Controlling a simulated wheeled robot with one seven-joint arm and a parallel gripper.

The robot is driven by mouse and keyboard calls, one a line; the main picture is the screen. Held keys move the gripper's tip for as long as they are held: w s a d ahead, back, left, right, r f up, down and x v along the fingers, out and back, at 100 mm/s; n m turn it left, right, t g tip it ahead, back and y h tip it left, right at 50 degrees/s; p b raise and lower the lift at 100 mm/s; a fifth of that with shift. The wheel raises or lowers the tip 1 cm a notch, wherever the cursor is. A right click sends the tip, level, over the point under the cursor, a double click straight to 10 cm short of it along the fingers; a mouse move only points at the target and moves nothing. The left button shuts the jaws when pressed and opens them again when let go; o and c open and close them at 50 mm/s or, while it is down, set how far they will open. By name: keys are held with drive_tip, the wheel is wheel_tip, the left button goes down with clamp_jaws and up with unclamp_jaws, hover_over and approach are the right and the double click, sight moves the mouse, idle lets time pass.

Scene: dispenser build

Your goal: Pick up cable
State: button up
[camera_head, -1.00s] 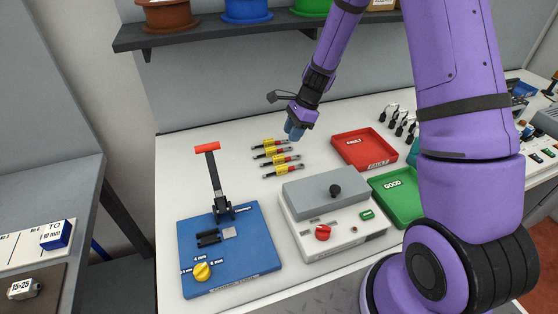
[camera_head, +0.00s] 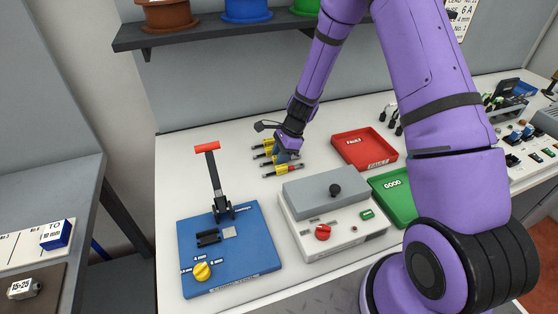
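Several short cables with yellow tags and dark ends lie in a row on the white bench, left of the red tray. The nearest cable (camera_head: 283,171) shows almost whole; the farther cables (camera_head: 264,146) are partly covered by my gripper. My gripper (camera_head: 284,158) points down at the row, its fingertips low over or among the cables. I cannot tell whether it touches one, or whether its fingers are open or shut.
A red FAULT tray (camera_head: 388,158) and a green GOOD tray (camera_head: 376,184) stand to the right. A grey tester box (camera_head: 302,236) and a blue crimping base with a raised red-handled lever (camera_head: 208,148) stand in front. A shelf with spools (camera_head: 246,20) hangs behind.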

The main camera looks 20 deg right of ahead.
clamp_jaws()
drive_tip(key=shift+r, duration=0.1)
